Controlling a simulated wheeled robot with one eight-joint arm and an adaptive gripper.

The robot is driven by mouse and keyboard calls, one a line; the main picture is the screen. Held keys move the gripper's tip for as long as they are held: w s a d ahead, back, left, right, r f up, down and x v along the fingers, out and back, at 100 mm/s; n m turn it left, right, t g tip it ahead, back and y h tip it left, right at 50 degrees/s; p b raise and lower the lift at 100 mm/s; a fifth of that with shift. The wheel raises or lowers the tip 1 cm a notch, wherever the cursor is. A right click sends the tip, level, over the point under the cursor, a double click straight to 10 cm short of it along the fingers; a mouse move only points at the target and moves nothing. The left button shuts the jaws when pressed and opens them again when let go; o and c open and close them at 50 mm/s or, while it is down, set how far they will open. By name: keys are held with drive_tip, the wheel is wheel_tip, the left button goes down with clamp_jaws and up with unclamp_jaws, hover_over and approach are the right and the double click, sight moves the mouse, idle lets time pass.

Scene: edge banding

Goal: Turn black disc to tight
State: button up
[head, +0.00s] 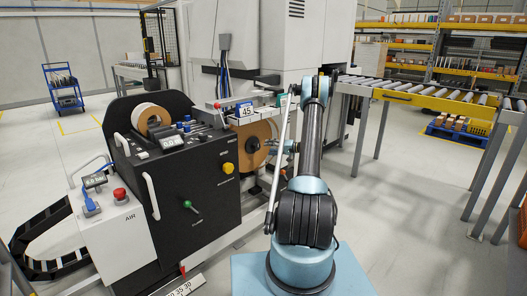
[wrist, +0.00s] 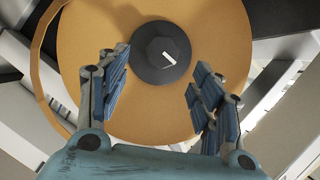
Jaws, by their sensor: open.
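The black disc (wrist: 161,50) is a dark knob with a faceted raised centre and a short white mark, seen in the wrist view at the middle of a round tan reel (wrist: 110,40). I cannot tell how far the fingertips are from the disc. In the head view the tan reel (head: 251,156) hangs on the machine's side, with my gripper (head: 276,147) close to its right.
The black machine (head: 190,185) stands left of my arm, with a yellow knob, a green-topped lever and another reel (head: 152,118) on top. A white AIR box (head: 115,235) stands at front left. A roller conveyor (head: 430,98) runs at the right, with open floor before it.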

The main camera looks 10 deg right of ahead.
drive_tip(key=shift+v, duration=1.95)
drive_tip(key=s+a+r+g+h, duration=0.2)
drive_tip(key=s+a+r, duration=0.4)
drive_tip(key=s+r, duration=0.25)
drive_tip(key=s+a+r+g+h, duration=0.2)
drive_tip(key=s+a+r, duration=0.4)
drive_tip(key=s+r, duration=0.3)
drive_tip(key=s+a+r+n+g+h, duration=0.1)
drive_tip(key=s+a+r+h, duration=0.1)
drive_tip(key=s, duration=0.7)
drive_tip(key=s+a+r+g+h, duration=0.1)
drive_tip(key=s+r, duration=0.2)
drive_tip(key=s, duration=0.6)
drive_tip(key=s+d+f+h, duration=0.1)
drive_tip(key=s+f+h, duration=0.1)
drive_tip(key=s, duration=0.8)
drive_tip(key=s+d+f+h, duration=0.2)
drive_tip(key=s+f, duration=0.3)
drive_tip(key=s, duration=0.5)
drive_tip(key=s+d+f+h, duration=0.2)
drive_tip(key=s+f, duration=0.1)
drive_tip(key=s, duration=0.7)
drive_tip(key=shift+f+n+g, duration=0.2)
drive_tip(key=shift+n+g, duration=0.1)
drive_tip(key=shift+s, duration=0.1)
